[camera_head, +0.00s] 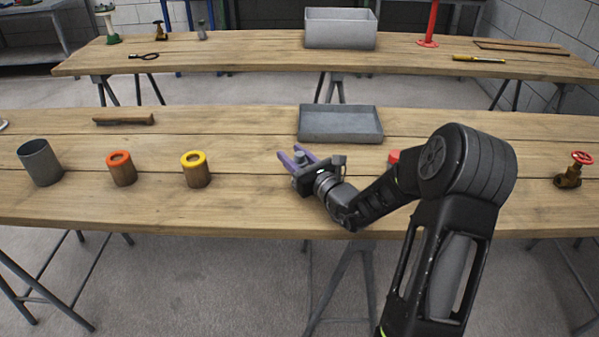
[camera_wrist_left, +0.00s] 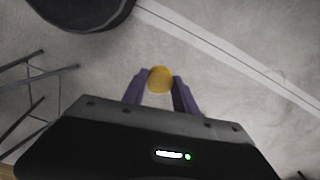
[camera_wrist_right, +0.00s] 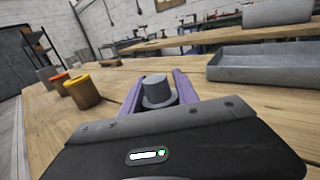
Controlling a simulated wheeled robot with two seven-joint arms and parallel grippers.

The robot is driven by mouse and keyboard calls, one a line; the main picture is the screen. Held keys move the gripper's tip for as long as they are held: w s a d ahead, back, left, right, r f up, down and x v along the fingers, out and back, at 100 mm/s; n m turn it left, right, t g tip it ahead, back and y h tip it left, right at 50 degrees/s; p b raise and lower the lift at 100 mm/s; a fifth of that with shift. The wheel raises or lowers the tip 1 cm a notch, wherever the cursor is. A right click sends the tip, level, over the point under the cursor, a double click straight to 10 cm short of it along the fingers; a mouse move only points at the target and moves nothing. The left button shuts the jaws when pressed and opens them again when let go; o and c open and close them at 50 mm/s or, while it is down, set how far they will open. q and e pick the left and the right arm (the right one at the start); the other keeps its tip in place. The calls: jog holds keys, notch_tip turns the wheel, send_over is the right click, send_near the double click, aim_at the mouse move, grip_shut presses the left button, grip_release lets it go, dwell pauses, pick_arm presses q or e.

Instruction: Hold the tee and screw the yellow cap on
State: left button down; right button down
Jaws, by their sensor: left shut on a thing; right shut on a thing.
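My right gripper (camera_head: 297,157) has purple fingers and is shut on the grey tee (camera_wrist_right: 157,90), above or on the near table; I cannot tell which. The tee's round top stands up between the fingers in the right wrist view, and its lower part is hidden. My left gripper (camera_wrist_left: 160,88) is shut on the round yellow cap (camera_wrist_left: 160,79), with grey floor behind it. The left gripper and the cap are outside the head view, so the cap is apart from the tee.
On the near table (camera_head: 250,205) stand a grey cup (camera_head: 40,162), a red-rimmed pot (camera_head: 121,168) and a yellow-rimmed pot (camera_head: 196,169). A grey tray (camera_head: 340,124) lies behind the tee. A red-wheeled valve (camera_head: 571,170) stands at far right. My right arm partly hides a red thing (camera_head: 393,156).

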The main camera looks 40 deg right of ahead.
pick_arm(q)
jog(key=shift+r+p, duration=0.4)
jog(key=shift+p, duration=0.05)
pick_arm(e)
notch_tip(320, 180, up, 10)
dwell(0.7)
jog(key=c, duration=1.5)
grip_release()
jog(key=shift+c, duration=0.2)
grip_shut()
